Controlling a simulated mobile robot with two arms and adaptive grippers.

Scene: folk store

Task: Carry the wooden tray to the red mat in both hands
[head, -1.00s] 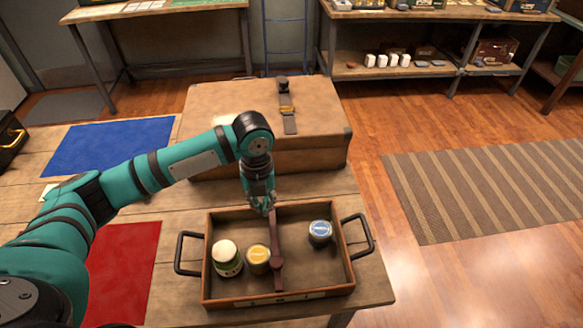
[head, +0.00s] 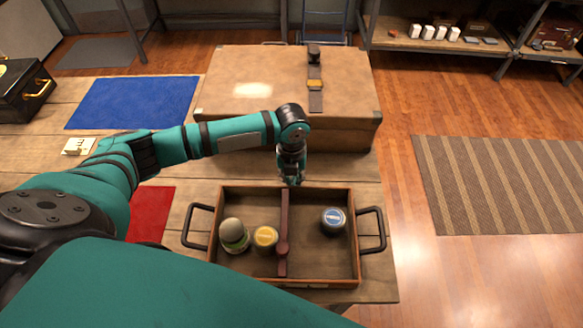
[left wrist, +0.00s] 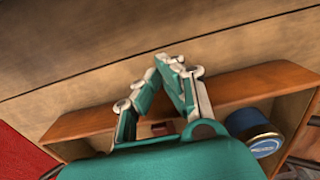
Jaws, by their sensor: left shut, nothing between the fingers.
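The wooden tray (head: 312,255) stands on the plank table, with a black handle at each end and a dark brown strip across its middle. It holds a jar with a pale lid (head: 234,235), a yellow-topped tin (head: 265,238) and a blue-topped tin (head: 333,220). The red mat (head: 152,213) lies to its left, partly hidden by my arm. My left gripper (head: 291,180) is at the tray's far rim, above the strip's far end, shut and empty. The left wrist view shows its fingertips (left wrist: 168,62) together over the tray's wall (left wrist: 80,126). My right gripper is not in view.
A large tan trunk (head: 240,95) stands just behind the tray. A blue mat (head: 135,102) lies at the back left, near a black case (head: 20,92). A small pale object (head: 77,146) lies by my left arm. A striped rug (head: 490,185) covers floor on the right.

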